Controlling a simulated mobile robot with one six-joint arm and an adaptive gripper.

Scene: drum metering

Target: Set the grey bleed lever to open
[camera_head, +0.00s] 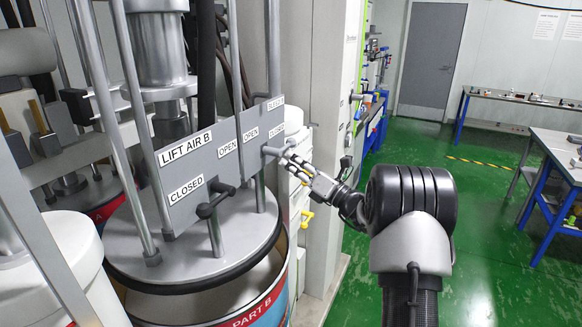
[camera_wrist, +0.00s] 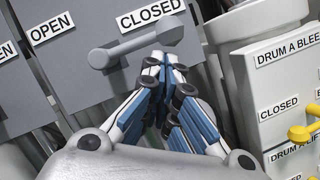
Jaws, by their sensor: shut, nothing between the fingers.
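The grey bleed lever (camera_head: 271,151) is on the grey upright panel (camera_head: 205,150) above the drum. In the wrist view the lever (camera_wrist: 135,44) has its rounded left end between the OPEN label (camera_wrist: 50,28) and the CLOSED label (camera_wrist: 150,14). Its arm runs right and slightly up, and its thick right end lies just under CLOSED. My gripper (camera_wrist: 165,62) is shut and empty, with its fingertips just below the lever's right end. I cannot tell whether they touch it. My gripper (camera_head: 288,160) also shows at the lever in the head view.
A black lever (camera_head: 215,200) marked LIFT AIR B is lower left on the same panel. A pale box (camera_wrist: 275,90) with DRUM A labels and a yellow lever (camera_wrist: 303,133) stands close at right. The green floor (camera_head: 490,235) is largely open; benches stand at far right.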

